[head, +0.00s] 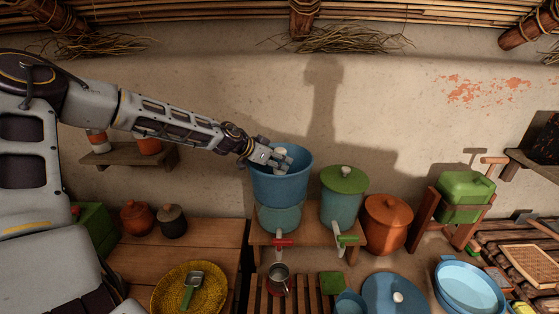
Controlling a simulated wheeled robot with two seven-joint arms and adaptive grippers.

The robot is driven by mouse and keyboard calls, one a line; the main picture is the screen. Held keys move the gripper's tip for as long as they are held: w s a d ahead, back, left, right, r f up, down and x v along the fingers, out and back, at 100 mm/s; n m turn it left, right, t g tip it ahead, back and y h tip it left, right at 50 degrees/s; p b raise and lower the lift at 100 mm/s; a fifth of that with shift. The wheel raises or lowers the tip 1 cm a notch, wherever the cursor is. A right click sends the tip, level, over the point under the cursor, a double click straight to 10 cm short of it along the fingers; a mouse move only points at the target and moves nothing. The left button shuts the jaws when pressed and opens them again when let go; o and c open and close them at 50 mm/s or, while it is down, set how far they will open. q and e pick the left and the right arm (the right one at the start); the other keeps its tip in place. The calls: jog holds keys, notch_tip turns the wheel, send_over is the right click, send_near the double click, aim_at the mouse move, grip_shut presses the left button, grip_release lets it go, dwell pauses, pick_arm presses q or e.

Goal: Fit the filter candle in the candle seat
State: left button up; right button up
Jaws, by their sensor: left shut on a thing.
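My left gripper (276,163) reaches in from the left and is over the open mouth of the blue upper bucket (283,188). It is shut on the white filter candle (280,152), of which only a small pale part shows between the fingers. The bucket stands on a teal lower container (280,219) with a red tap. The candle seat cannot be made out; the inside of the bucket is mostly hidden by the gripper and the rim. I cannot tell whether the candle touches the bucket. My right gripper is not in view.
A teal container with a green lid (343,200) stands close on the right, with a brown lidded pot (386,224) beyond it. A metal cup (278,279) is below the red tap. The wall is behind. The wooden counter (190,250) at left has bare room.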

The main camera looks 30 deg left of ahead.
pick_arm(q)
jog(key=shift+f+b, duration=0.4)
jog(key=shift+f, duration=0.2)
jog(key=shift+f+b, duration=0.45)
jog(key=shift+f, duration=0.25)
dwell(0.4)
jog(key=o, duration=1.3)
jog(key=shift+f, duration=0.1)
jog(key=shift+s, duration=0.1)
jog(key=shift+s, duration=0.1)
